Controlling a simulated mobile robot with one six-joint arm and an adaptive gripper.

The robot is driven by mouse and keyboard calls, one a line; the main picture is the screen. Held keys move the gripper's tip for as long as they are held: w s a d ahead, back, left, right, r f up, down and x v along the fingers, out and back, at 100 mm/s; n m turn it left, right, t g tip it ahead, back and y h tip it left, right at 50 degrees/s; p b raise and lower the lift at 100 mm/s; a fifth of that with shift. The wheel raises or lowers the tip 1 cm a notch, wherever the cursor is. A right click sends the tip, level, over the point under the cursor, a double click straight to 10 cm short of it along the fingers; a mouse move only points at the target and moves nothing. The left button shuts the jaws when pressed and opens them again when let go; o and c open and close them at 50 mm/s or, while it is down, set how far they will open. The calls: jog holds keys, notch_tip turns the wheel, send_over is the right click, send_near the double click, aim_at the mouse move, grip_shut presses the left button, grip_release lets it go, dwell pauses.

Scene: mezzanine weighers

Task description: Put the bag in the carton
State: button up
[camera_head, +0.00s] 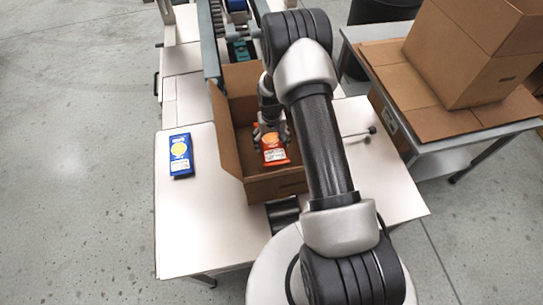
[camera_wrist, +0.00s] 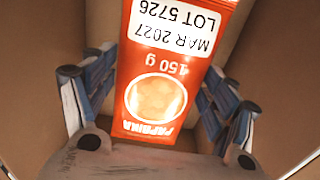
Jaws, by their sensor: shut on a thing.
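An orange bag (camera_head: 273,152) with a white label is inside the open brown carton (camera_head: 276,187) on the white table. My gripper (camera_head: 268,133) reaches down into the carton and is shut on the orange bag. In the wrist view the orange bag (camera_wrist: 158,80) stands between the two fingers (camera_wrist: 155,105), and the carton walls (camera_wrist: 40,45) surround it. The label reads "MAR 2027 LOT 5726" upside down. I cannot tell whether the bag touches the carton floor. A blue bag (camera_head: 180,155) lies on the table left of the carton.
A conveyor (camera_head: 212,45) runs behind the carton. A second table (camera_head: 455,158) at the right holds a closed cardboard box (camera_head: 465,62) and flat cardboard. The white tabletop (camera_head: 190,225) is clear at the front left. My arm covers part of the carton's right side.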

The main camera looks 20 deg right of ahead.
notch_tip(320, 180, down, 8)
jog(key=shift+f+b, duration=0.1)
jog(key=shift+b, duration=0.85)
jog(key=shift+f, duration=0.2)
jog(key=o, duration=1.1)
jog(key=shift+o, duration=0.2)
jog(key=shift+r, duration=0.15)
